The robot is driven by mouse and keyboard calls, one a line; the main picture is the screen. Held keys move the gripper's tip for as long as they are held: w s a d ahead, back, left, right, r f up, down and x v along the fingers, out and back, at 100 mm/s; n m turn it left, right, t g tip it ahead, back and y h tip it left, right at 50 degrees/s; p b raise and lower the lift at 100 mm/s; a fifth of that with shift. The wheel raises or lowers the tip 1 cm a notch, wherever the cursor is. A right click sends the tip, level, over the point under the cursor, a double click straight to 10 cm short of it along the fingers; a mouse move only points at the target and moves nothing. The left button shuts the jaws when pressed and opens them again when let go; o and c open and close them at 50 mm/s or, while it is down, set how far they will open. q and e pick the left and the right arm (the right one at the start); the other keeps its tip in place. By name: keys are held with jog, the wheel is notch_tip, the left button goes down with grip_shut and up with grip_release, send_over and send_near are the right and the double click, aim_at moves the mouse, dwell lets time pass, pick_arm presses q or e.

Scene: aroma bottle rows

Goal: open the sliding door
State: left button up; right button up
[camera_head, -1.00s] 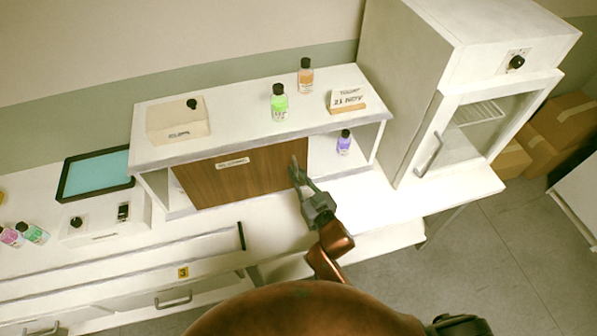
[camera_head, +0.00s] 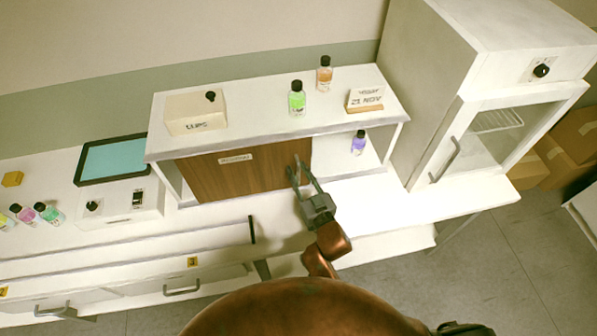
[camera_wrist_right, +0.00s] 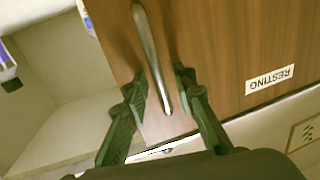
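The brown wooden sliding door (camera_head: 240,172) covers the middle of the white cabinet's front in the head view. Open gaps show at its left and right. Its upright metal handle (camera_wrist_right: 150,55) shows near the door's edge in the wrist view, beside the open compartment. My right gripper (camera_head: 303,175) is at the right end of the door. In the wrist view, its fingers (camera_wrist_right: 162,92) stand apart on either side of the handle's lower part, with small gaps visible. A "RESTING" label (camera_wrist_right: 270,79) is on the door. My left gripper is not in view.
A purple bottle (camera_head: 358,143) stands in the cabinet's open right compartment. A beige box (camera_head: 195,112), green bottle (camera_head: 297,99), orange bottle (camera_head: 324,74) and date sign (camera_head: 366,100) stand on top. A white oven-like unit (camera_head: 455,75) stands at the right.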

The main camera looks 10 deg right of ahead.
jog(key=shift+s+d, duration=0.1)
jog(key=shift+s, duration=0.1)
jog(key=v, duration=1.1)
jog(key=shift+s, duration=0.3)
